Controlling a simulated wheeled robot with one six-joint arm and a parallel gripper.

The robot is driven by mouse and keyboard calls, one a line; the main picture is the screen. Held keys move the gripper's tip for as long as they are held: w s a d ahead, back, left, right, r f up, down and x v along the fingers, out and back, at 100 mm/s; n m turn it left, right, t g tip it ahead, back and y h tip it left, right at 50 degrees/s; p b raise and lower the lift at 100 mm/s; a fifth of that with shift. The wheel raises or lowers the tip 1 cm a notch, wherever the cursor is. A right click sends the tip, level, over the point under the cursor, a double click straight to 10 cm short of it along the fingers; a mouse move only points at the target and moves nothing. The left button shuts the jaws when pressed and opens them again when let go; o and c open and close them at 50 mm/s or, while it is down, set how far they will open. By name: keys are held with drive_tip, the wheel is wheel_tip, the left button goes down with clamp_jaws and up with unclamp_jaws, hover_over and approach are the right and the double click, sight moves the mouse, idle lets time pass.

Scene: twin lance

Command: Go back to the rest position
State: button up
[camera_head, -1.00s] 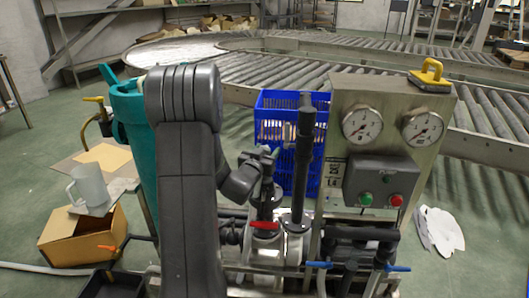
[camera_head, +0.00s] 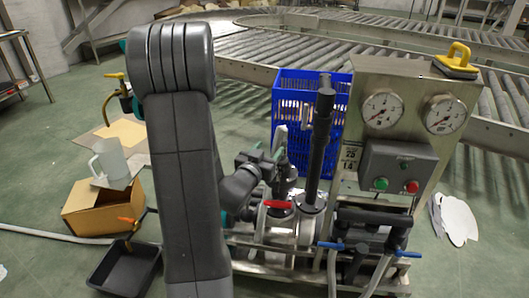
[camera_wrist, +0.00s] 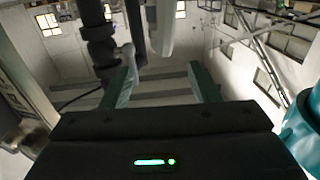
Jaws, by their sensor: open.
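My arm stands upright in the left middle of the head view, and its wrist bends right toward the pump stand. My gripper (camera_head: 272,158) is small and partly hidden there, beside the black vertical pipes. In the wrist view, my gripper (camera_wrist: 163,82) shows two separated greenish fingers with nothing held between them. Dark pipes and a pale pipe rise beyond the fingers; I cannot tell whether they touch.
The pump stand has a gauge panel (camera_head: 437,82), a red-handled valve (camera_head: 279,205) and blue-handled valves. A blue crate (camera_head: 338,110) stands behind it. Floor at far right holds white sheets (camera_head: 455,219).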

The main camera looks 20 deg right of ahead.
sight(283, 129)
drive_tip(key=shift+v, duration=0.8)
drive_tip(key=shift+w, duration=0.1)
drive_tip(key=b+x, duration=0.1)
drive_tip(key=x, duration=1.2)
drive_tip(key=shift+w+d+f, duration=0.1)
drive_tip(key=shift+w+d, duration=0.05)
drive_tip(key=shift+d, duration=0.25)
drive_tip(key=shift+r, duration=0.35)
drive_tip(key=shift+r+p, duration=0.15)
drive_tip(key=shift+p, duration=0.2)
